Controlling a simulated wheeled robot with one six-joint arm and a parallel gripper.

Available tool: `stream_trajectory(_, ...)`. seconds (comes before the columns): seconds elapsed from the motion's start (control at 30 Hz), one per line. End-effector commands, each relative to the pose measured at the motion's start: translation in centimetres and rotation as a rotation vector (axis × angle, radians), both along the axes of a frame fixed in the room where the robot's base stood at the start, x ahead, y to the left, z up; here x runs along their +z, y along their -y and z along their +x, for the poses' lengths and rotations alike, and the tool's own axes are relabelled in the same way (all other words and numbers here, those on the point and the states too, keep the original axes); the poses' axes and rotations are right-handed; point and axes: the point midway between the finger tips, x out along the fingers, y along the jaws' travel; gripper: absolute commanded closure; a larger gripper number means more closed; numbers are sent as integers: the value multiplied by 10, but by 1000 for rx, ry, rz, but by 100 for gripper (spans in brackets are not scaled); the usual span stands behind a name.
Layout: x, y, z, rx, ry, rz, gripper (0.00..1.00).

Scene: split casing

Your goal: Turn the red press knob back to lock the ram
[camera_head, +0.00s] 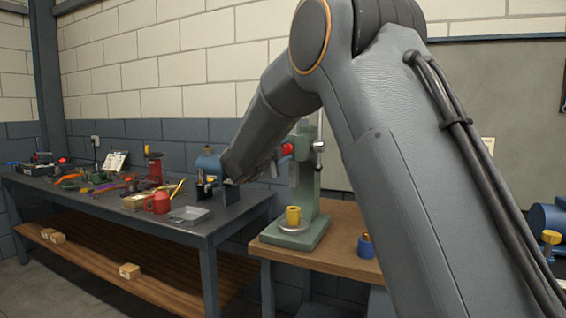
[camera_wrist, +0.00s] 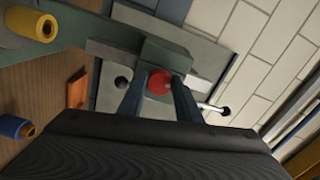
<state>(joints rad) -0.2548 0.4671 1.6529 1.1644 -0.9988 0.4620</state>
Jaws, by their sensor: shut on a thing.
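The red press knob (camera_wrist: 158,82) sits on the green press head in the wrist view. My gripper (camera_wrist: 160,90) has its two fingers on either side of the knob and is shut on it. In the head view the red knob (camera_head: 287,149) shows at the left side of the green press (camera_head: 306,190), next to my wrist. My arm hides part of the press head. A yellow cylindrical part (camera_head: 293,215) stands upright on the round plate of the press base, and it also shows in the wrist view (camera_wrist: 32,24).
The press stands on a wooden table (camera_head: 345,232). A blue part (camera_head: 366,246) stands right of it. A press lever with a dark end (camera_wrist: 224,111) sticks out near the knob.

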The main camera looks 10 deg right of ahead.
Motion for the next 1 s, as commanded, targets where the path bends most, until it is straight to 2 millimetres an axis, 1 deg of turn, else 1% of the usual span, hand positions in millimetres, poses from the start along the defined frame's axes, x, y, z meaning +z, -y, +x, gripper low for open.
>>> stream_trajectory(0.03,-4,0,1,-1,19,28,91)
stream_trajectory(0.4,-1,0,0,-1,114,159,91)
stream_trajectory(0.97,-1,0,0,-1,129,183,91)
stream_trajectory(1.0,-1,0,0,-1,129,183,66)
